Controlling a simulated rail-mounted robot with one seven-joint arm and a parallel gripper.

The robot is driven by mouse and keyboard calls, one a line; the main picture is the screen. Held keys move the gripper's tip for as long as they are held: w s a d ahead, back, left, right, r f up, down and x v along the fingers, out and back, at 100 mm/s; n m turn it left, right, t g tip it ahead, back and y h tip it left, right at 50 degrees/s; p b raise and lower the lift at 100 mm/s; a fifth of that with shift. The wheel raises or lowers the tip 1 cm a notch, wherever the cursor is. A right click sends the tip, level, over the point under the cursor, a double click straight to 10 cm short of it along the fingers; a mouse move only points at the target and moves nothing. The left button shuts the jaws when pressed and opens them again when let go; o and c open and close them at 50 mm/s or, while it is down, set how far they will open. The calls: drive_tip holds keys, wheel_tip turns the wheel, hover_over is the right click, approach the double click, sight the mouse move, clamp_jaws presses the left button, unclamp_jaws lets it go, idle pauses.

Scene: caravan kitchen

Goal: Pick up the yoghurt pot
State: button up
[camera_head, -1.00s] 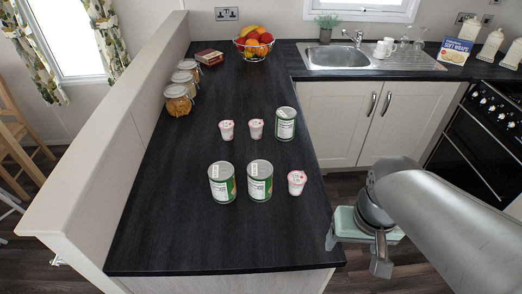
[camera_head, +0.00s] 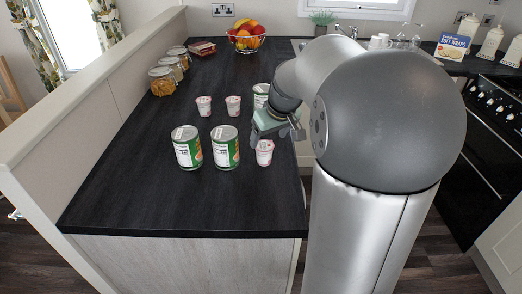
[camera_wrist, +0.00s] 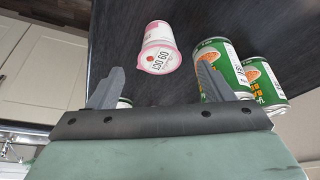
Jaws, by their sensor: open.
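Three small white and pink yoghurt pots stand on the dark counter in the head view. One (camera_head: 264,152) is nearest the front right edge; the other two, a left one (camera_head: 204,106) and a right one (camera_head: 233,106), stand further back. My gripper (camera_head: 277,136) is over the counter's right edge, just behind and above the front pot. In the wrist view, one yoghurt pot (camera_wrist: 158,48) shows ahead of the open gripper (camera_wrist: 160,70), roughly centred between its fingers. No contact with it is visible, and nothing is held.
Two green-and-white cans, a left one (camera_head: 187,148) and a right one (camera_head: 225,148), stand left of the front pot. A third can (camera_head: 261,95) stands behind my gripper. Jars (camera_head: 162,82), a fruit bowl (camera_head: 246,40) and a low wall (camera_head: 95,95) lie further off. The front counter is clear.

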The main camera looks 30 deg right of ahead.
sight(264, 146)
drive_tip(key=p+x, duration=0.1)
drive_tip(key=x, duration=0.7)
drive_tip(key=shift+w+f, duration=0.25)
drive_tip(key=c, duration=1)
